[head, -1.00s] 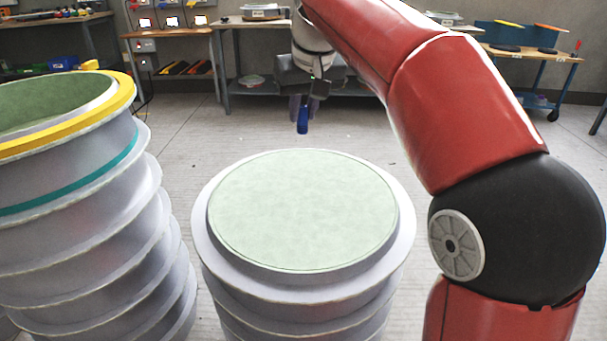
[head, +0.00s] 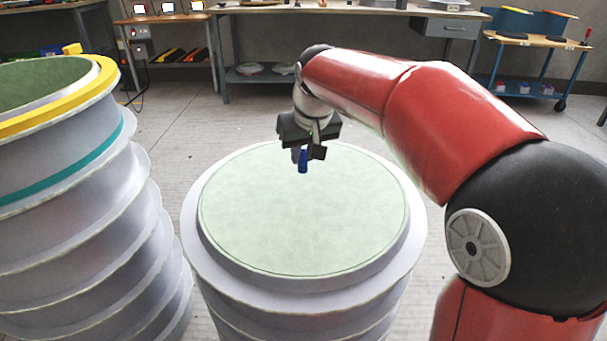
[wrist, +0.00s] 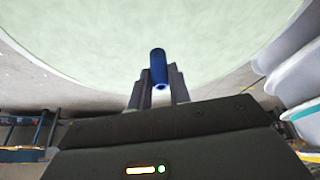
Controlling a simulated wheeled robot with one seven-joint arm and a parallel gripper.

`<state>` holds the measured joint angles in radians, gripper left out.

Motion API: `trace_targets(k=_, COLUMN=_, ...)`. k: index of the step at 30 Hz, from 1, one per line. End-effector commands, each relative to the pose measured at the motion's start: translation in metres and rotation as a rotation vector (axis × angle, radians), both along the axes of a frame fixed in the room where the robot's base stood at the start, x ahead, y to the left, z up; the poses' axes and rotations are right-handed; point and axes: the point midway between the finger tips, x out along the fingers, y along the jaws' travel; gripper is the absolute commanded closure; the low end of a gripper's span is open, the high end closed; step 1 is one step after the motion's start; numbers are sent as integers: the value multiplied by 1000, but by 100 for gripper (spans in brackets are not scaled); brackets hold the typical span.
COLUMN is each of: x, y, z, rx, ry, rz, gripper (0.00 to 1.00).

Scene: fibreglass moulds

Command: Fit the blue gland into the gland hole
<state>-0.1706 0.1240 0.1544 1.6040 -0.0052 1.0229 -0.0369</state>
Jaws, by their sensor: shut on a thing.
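The blue gland (head: 303,162) is a small dark blue cylinder. My gripper (head: 306,152) is shut on it and holds it pointing down at the far part of the pale green top of the middle mould stack (head: 300,215). In the wrist view the gland (wrist: 158,68) sits between the two fingers, with a pale ring at its near end. Green surface (wrist: 200,35) fills the view beyond it. I cannot tell whether the gland's tip touches the surface. No gland hole can be made out in either view.
A long workbench (head: 330,10) and a blue trolley (head: 530,45) stand at the back. Open floor lies between.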

Motion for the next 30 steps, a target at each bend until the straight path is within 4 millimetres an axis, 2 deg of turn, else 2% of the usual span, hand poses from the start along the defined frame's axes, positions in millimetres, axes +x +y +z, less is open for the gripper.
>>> trace_targets(k=11, x=0, y=0, z=-45, rx=0, ry=2, rz=-1, gripper=100)
trace_targets(k=23, x=0, y=0, z=-51, rx=0, ry=0, rz=-1, gripper=100)
trace_targets(k=24, x=0, y=0, z=-51, rx=0, ry=0, rz=0, gripper=80)
trace_targets(k=29, x=0, y=0, z=-50, rx=0, ry=0, rz=-1, gripper=59)
trace_targets(k=30, x=0, y=0, z=-50, rx=0, ry=0, rz=0, gripper=59)
